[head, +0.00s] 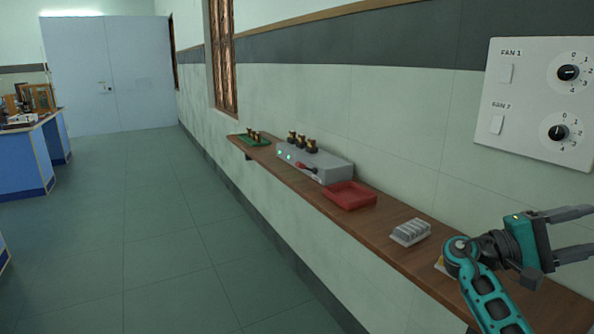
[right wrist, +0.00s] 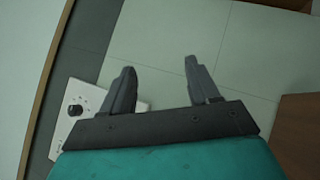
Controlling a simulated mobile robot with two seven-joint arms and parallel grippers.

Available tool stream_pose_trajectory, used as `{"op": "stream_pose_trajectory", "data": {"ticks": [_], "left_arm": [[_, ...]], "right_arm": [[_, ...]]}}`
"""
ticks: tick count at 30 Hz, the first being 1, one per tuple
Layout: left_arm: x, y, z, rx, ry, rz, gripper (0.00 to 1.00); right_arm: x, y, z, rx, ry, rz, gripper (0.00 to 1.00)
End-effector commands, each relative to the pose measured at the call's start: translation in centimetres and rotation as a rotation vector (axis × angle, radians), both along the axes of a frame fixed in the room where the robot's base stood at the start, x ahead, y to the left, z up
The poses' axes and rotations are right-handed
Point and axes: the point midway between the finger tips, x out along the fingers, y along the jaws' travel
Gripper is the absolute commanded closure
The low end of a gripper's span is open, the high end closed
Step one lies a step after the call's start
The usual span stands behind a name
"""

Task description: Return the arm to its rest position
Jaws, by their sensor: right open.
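My right gripper (head: 574,233) is at the right edge of the head view, raised above the near end of the wooden shelf (head: 385,253). Its two fingers point right, towards the wall, and are apart with nothing between them. In the right wrist view the gripper (right wrist: 160,78) also shows spread, empty fingers against the pale wall tiles. My teal right arm (head: 492,300) comes up from the bottom right and hides part of the shelf. My left gripper is in neither view.
The shelf holds a white rack (head: 410,232), a red tray (head: 350,195), a grey instrument (head: 318,163) and a green tray (head: 254,140). A fan switch panel (head: 535,100) is on the wall near the right gripper. Floor (head: 150,240) is clear; blue benches (head: 25,160) stand left.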

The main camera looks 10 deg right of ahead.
Motion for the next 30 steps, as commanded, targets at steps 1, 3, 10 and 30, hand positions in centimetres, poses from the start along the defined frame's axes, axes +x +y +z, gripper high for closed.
{"op": "stream_pose_trajectory", "data": {"ticks": [1, 3, 10, 30], "left_arm": [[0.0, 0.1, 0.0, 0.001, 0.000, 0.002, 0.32], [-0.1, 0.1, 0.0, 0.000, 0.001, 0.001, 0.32], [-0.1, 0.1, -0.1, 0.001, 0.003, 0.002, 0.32], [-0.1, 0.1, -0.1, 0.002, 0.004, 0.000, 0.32]], "right_arm": [[1.8, -0.1, -0.5, 0.048, -0.010, 0.096, 0.40], [3.8, -0.7, -1.6, 0.110, -0.019, 0.210, 0.40], [11.4, -0.7, -6.2, 0.360, -0.130, 0.638, 0.40], [25.0, 15.7, -6.4, 1.228, -1.268, 1.676, 0.40]]}}
